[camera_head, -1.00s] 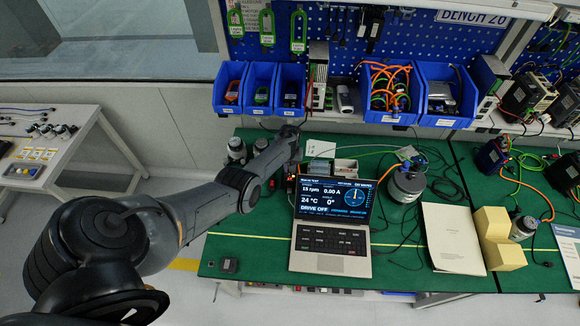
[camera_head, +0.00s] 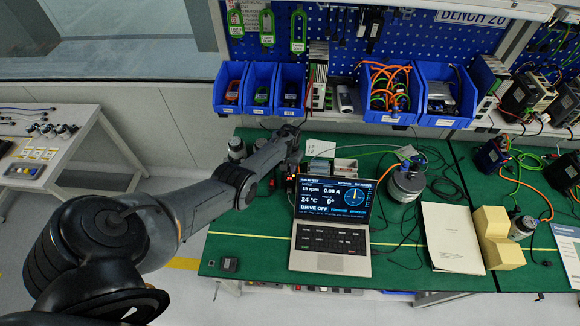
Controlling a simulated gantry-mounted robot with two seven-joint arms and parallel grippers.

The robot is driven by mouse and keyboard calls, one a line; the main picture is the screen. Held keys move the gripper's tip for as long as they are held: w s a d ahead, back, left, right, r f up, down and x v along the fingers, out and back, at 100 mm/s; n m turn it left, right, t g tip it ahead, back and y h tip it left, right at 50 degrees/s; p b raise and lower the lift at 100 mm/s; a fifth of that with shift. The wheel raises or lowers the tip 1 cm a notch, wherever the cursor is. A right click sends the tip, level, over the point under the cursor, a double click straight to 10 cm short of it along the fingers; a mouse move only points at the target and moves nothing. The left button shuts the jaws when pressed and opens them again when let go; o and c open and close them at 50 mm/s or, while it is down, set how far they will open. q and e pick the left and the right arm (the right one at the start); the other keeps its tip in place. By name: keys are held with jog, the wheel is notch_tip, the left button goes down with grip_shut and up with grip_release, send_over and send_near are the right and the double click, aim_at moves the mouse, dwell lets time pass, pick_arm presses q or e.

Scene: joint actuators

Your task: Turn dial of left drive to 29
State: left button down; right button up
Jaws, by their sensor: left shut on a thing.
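My left arm reaches in from the left, and my left gripper (camera_head: 291,146) is at the back of the green bench, just left of and behind the laptop. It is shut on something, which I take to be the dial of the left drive. The arm and gripper hide the dial, and its setting cannot be read. The laptop (camera_head: 330,238) stands open, and its screen (camera_head: 334,197) shows 15 rpm, 0.00 A, 24 °C, 0° and "DRIVE OFF". My right gripper is not in view.
A round grey actuator (camera_head: 405,184) stands right of the laptop, with cables around it. A white booklet (camera_head: 453,238) and yellow blocks (camera_head: 496,238) lie farther right. Blue bins (camera_head: 393,117) hang behind. The bench's front left is mostly clear.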

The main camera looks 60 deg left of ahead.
pick_arm(q)
jog(key=shift+f, duration=0.1)
jog(key=c, duration=1)
grip_release()
jog(key=shift+r, duration=0.4)
notch_tip(320, 180, up, 10)
jog(key=p, duration=0.3)
